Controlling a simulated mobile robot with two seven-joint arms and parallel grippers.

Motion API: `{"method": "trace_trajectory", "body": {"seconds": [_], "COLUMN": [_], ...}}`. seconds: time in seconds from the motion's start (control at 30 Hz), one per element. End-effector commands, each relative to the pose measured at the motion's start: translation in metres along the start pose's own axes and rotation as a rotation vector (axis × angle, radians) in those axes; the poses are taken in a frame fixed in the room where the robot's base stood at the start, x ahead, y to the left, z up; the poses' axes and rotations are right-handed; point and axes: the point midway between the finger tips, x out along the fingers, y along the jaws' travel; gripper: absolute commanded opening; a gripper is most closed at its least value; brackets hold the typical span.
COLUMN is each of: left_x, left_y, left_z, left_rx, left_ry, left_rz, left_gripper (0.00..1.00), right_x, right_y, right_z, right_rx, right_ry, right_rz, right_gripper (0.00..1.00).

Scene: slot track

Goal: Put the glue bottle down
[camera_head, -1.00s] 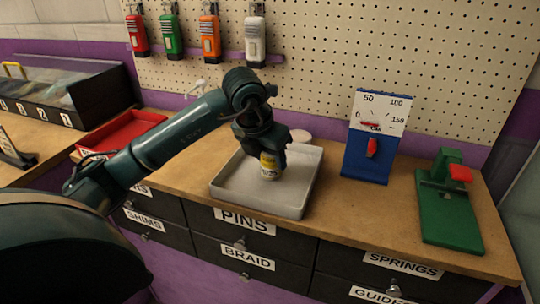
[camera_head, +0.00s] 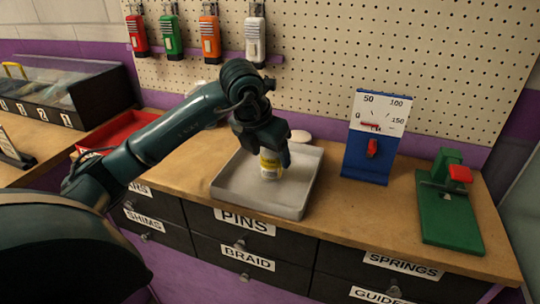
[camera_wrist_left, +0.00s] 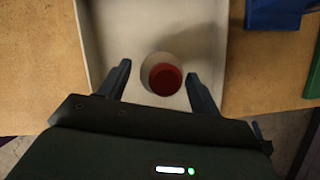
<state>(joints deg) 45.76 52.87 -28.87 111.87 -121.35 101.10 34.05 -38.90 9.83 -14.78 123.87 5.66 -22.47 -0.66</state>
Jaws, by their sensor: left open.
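The glue bottle (camera_head: 270,164) has a yellow and white body and stands upright in the grey tray (camera_head: 300,203) on the workbench. In the left wrist view its round red top (camera_wrist_left: 165,79) shows from above, with the pale tray (camera_wrist_left: 98,45) around it. My left gripper (camera_head: 272,158) is over the tray, pointing down, with its fingers at either side of the bottle's upper part. In the left wrist view the left gripper (camera_wrist_left: 160,88) is open, with a gap between each finger and the bottle. My right gripper is not in view.
A blue gauge stand (camera_head: 367,160) and a green press with a red handle (camera_head: 448,205) stand right of the tray. A red tray (camera_head: 125,128) lies behind my left arm. A pegboard (camera_head: 330,60) rises behind the bench.

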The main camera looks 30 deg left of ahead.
Motion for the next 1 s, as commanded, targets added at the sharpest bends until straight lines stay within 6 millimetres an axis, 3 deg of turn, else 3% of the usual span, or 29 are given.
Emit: {"method": "trace_trajectory", "body": {"seconds": [0.3,0.5,1.0], "left_x": [-0.070,-0.097,-0.104], "left_y": [0.000,0.000,0.000], "left_z": [0.001,0.000,0.000], "left_rx": [0.000,0.000,0.000], "left_ry": [-0.005,-0.001,0.001], "left_rz": [0.001,0.001,0.001], "left_gripper": [0.64,0.64,0.64], "right_x": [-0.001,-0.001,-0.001], "right_y": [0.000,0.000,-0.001], "right_z": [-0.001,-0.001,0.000], "right_rx": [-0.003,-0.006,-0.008], "right_ry": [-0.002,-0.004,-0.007], "right_rz": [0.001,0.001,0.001], "right_gripper": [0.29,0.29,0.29]}}
